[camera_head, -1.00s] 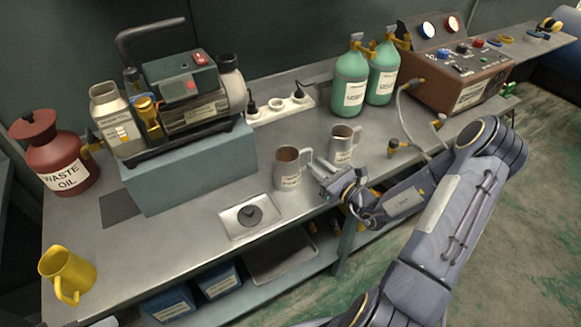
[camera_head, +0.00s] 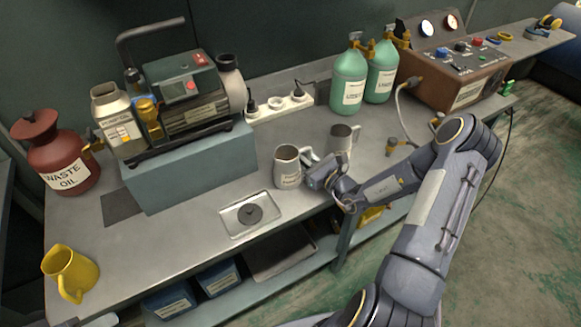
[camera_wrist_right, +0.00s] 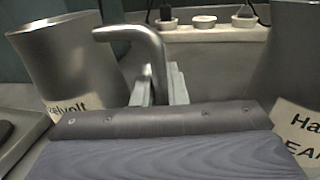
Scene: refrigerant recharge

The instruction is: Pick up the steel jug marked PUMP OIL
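Two steel jugs with handles and pale labels stand on the bench: the nearer jug (camera_head: 286,168) and a farther jug (camera_head: 341,138) to its right. I cannot read PUMP OIL on either. In the right wrist view the nearer jug (camera_wrist_right: 68,62) is at left, its label partly reading "elvolt"; the farther jug (camera_wrist_right: 293,70) is at right, its label cut off. My right gripper (camera_head: 312,158) is at the nearer jug's handle. In the wrist view its fingers (camera_wrist_right: 160,88) are on both sides of the handle's lower part; whether they grip it is unclear. My left gripper is out of view.
A scale-like plate (camera_head: 252,214) lies left of the nearer jug. A vacuum pump (camera_head: 195,95) and a labelled metal can (camera_head: 117,125) stand on a block. A waste oil can (camera_head: 60,155), a yellow jug (camera_head: 70,272), green bottles (camera_head: 349,80) and a control box (camera_head: 460,78) are also here.

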